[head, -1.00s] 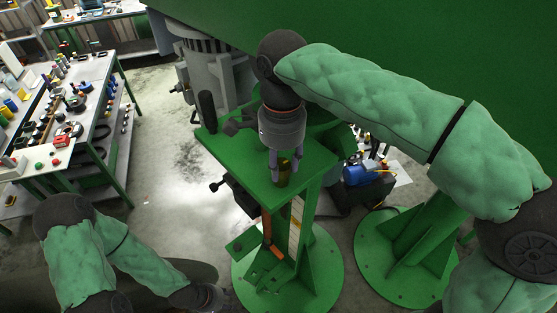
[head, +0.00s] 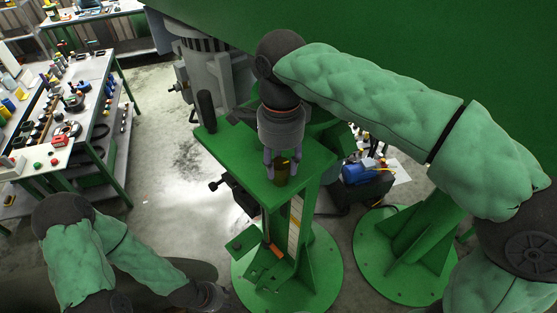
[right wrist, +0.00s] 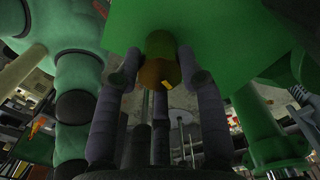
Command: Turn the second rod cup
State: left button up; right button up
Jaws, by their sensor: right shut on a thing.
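The rod cup (head: 281,173) is a small olive-brown cylinder at the top plate of the green stand (head: 232,145). My right gripper (head: 281,165) comes down over the plate with its purple-grey fingers on either side of the cup, shut on it. In the right wrist view the cup (right wrist: 160,62) sits between the fingertips, with a small yellow mark on its end. Whether another cup is hidden behind the gripper I cannot tell. My left gripper (head: 214,297) is low at the bottom left, away from the stand; its fingers are too unclear to read.
A grey motor housing (head: 214,70) stands behind the stand. A blue machine (head: 358,172) is on the right, near a second green round-based stand (head: 404,255). A workbench (head: 90,75) with many small parts is at the left. Floor between bench and stand is clear.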

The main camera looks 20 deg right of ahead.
aim_at(285, 163)
jog(key=shift+d+r, duration=0.1)
jog(key=shift+d, duration=0.1)
jog(key=o, duration=0.9)
jog(key=shift+o, duration=1.2)
jog(key=shift+w+d, duration=0.1)
jog(key=shift+d, duration=0.25)
jog(key=shift+a, duration=0.25)
jog(key=shift+a+r, duration=0.1)
jog(key=shift+r, duration=0.2)
notch_tip(285, 163, up, 11)
jog(key=shift+d+r, duration=0.15)
jog(key=shift+d, duration=0.2)
